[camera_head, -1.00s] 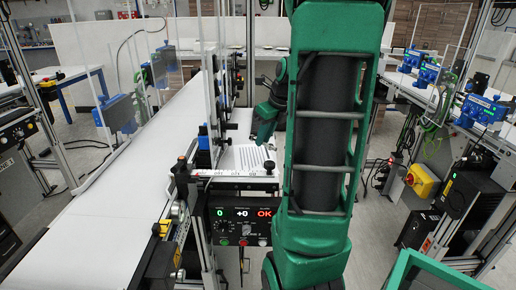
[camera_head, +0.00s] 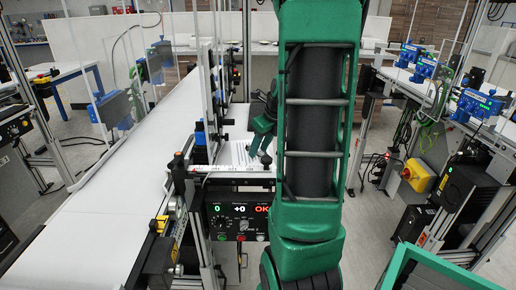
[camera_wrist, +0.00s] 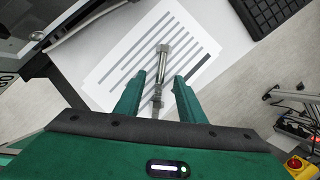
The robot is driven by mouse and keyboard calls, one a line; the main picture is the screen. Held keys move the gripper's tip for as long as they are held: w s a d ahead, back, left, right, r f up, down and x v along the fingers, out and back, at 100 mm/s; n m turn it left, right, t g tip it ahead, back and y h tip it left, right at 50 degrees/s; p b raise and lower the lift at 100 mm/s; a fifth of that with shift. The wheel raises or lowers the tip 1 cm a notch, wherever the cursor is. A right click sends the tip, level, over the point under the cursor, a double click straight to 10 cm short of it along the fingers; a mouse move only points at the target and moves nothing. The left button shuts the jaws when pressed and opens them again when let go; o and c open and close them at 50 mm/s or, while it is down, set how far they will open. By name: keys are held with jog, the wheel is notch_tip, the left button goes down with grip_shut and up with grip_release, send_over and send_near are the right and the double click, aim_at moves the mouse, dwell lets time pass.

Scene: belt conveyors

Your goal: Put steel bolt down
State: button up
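A grey steel bolt (camera_wrist: 162,66) shows in the wrist view, over a white sheet with grey stripes (camera_wrist: 113,69). My gripper (camera_wrist: 159,76) has its two green fingers spread, one on each side of the bolt, with a visible gap on both sides. The bolt appears to lie on the sheet, clear of the fingers. In the head view my gripper (camera_head: 258,150) points down over the striped sheet (camera_head: 238,154) on the small station beside the belt. The bolt cannot be made out there.
A white conveyor belt (camera_head: 95,225) runs along the left of the station. A control box (camera_head: 238,221) with a lit display is at the station's front. Clear upright panels and posts stand close to the left of my gripper. A black ribbed pad (camera_wrist: 268,14) lies beyond the sheet.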

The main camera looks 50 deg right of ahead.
jog(key=shift+r, duration=0.1)
jog(key=v, duration=1.2)
jog(key=shift+s, duration=0.15)
dwell(0.4)
